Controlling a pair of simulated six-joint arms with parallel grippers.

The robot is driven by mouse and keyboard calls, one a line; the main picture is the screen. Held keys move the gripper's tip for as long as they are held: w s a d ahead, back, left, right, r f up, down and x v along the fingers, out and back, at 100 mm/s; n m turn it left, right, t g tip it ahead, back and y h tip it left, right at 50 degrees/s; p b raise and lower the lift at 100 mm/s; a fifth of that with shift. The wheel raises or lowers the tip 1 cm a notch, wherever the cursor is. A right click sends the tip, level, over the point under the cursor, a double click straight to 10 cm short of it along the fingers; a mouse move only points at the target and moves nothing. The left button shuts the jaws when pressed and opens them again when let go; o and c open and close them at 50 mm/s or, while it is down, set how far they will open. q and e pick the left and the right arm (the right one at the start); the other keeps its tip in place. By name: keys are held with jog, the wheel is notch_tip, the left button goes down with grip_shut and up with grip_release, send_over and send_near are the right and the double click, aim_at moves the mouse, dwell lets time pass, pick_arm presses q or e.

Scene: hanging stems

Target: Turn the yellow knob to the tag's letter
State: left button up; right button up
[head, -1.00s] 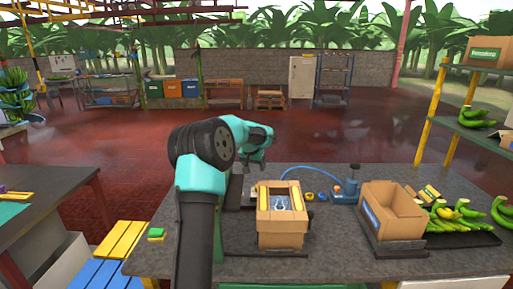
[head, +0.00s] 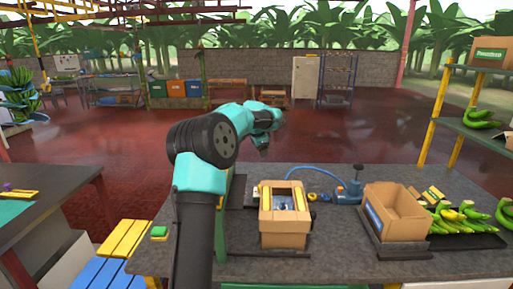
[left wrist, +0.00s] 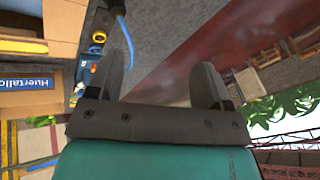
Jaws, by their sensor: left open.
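A small round yellow part (head: 312,197), possibly the yellow knob, sits on the grey bench just right of the open carton. It seems to show as a yellow ring (left wrist: 98,37) at upper left in the left wrist view. It is too small to read its setting, and I cannot make out a tag or letter. My left gripper (head: 263,147) is raised above the bench's back edge, left of and beyond the yellow part. In the left wrist view it (left wrist: 163,68) is open with nothing between the fingers. My right gripper is not in view.
An open carton (head: 285,226) with yellow inside stands at the bench's middle. An empty box (head: 400,227) and green bananas (head: 455,222) lie right. The bench's front left (head: 165,262) is mostly clear.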

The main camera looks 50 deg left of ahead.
pick_arm(q)
jog(key=shift+m, duration=0.6)
